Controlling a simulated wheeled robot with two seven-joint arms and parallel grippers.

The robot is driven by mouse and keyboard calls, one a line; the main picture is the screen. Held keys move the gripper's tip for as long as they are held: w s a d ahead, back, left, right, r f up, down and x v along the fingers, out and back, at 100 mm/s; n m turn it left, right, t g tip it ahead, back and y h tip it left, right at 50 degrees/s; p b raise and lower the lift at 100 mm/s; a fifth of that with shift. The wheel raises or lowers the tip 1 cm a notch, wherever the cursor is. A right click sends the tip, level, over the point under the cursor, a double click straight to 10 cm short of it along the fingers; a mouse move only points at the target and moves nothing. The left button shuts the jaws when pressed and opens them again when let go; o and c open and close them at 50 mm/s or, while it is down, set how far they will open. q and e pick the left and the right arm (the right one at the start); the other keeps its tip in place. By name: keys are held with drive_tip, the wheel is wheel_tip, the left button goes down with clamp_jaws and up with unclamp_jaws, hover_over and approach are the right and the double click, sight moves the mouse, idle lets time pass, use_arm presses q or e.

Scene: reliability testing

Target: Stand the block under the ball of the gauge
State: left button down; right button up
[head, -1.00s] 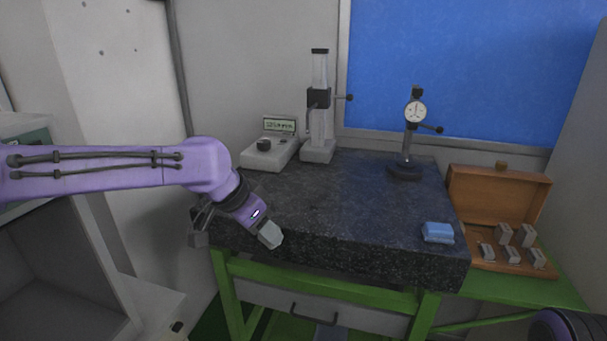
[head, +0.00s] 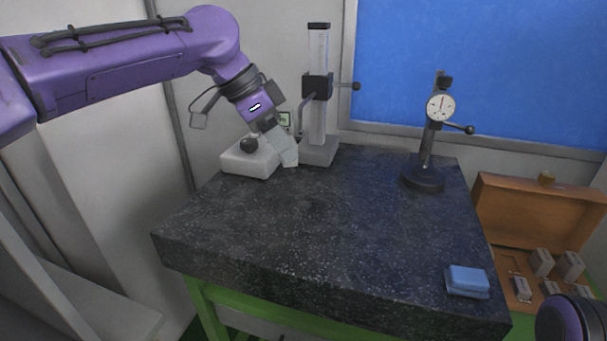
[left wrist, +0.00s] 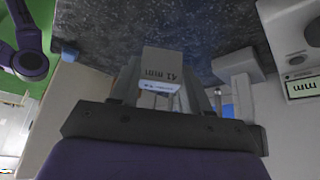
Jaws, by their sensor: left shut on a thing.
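My left gripper (head: 274,133) is shut on a grey block (left wrist: 163,62), whose face reads "41 mm" in the left wrist view. In the head view the gripper and the block's pale end hang over the back left of the dark granite table (head: 300,240), in front of the gauge column (head: 318,130) and partly over the white readout box (head: 250,160). A dial gauge (head: 440,107) on a round-based stand is at the back right. Any measuring ball is too small or hidden to tell.
An open wooden case (head: 535,215) with several grey blocks stands to the right of the table. The middle of the granite top is clear. A wall is close behind.

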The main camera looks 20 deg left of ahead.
use_arm(q)
drive_tip(key=w+f+p, duration=0.1)
drive_tip(key=w+f, duration=0.1)
drive_tip(key=w, duration=0.1)
drive_tip(key=w+a+f+p, duration=0.1)
drive_tip(key=w+f+p, duration=0.1)
drive_tip(key=w+f, duration=0.1)
drive_tip(key=w+a+f+p, duration=0.1)
drive_tip(key=w+f+p, duration=0.1)
drive_tip(key=w, duration=0.3)
drive_tip(key=shift+w+f, duration=0.2)
drive_tip(key=shift+f, duration=0.5)
drive_tip(key=f+p, duration=0.3)
drive_tip(key=shift+w, duration=0.2)
drive_tip(key=shift+a+f, duration=0.1)
drive_tip(key=shift+f, duration=0.1)
drive_tip(key=c, duration=0.5)
unclamp_jaws()
use_arm(e)
wheel_tip(320, 180, up, 8)
drive_tip(key=s, duration=0.1)
